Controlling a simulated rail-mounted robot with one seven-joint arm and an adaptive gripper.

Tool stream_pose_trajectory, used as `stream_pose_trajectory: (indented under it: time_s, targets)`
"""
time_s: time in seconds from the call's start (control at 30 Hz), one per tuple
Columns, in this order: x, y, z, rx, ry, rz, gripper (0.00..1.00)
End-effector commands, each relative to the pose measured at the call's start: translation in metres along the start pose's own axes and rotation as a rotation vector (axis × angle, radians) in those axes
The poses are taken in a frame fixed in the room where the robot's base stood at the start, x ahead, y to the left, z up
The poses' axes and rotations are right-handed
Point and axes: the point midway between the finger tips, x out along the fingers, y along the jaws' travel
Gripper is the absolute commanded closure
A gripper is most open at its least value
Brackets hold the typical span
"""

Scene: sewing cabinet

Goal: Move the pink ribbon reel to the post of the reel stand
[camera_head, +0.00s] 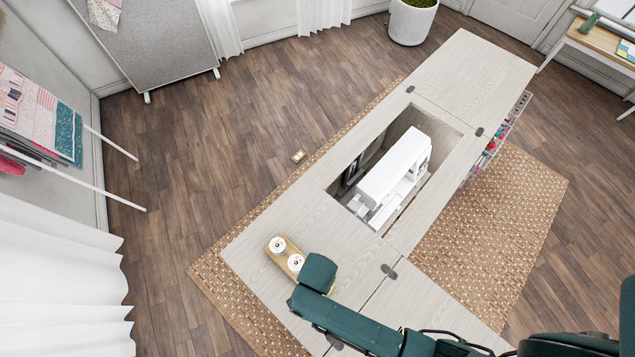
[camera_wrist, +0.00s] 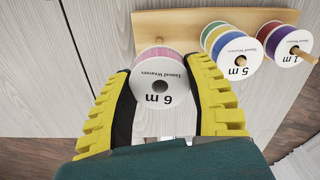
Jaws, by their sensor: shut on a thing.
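The pink ribbon reel (camera_wrist: 158,82), with a white face marked "6 m", is between the two yellow fingers of my gripper (camera_wrist: 162,92) in the wrist view. My gripper is shut on its sides. The reel overlaps the left end of the wooden reel stand (camera_wrist: 148,32). Its centre hole looks dark, with no post seen through it; any post behind it is hidden. In the head view the stand (camera_head: 286,255) is on the cabinet's near-left part, and my arm hides the gripper and the pink reel.
On the stand are a multicoloured "5 m" reel (camera_wrist: 236,65) and a red-purple "1 m" reel (camera_wrist: 290,44), each with a wooden post end showing. A white sewing machine (camera_head: 395,170) sits in the cabinet opening. The pale cabinet top (camera_head: 260,225) is otherwise mostly clear.

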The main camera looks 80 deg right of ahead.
Motion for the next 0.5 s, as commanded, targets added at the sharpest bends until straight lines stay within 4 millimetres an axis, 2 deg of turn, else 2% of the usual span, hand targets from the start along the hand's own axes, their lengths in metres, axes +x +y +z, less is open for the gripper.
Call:
stream_pose_trajectory:
  time_s: [0.5]
  targets:
    - [0.011, 0.000, 0.000, 0.000, 0.000, 0.001, 0.74]
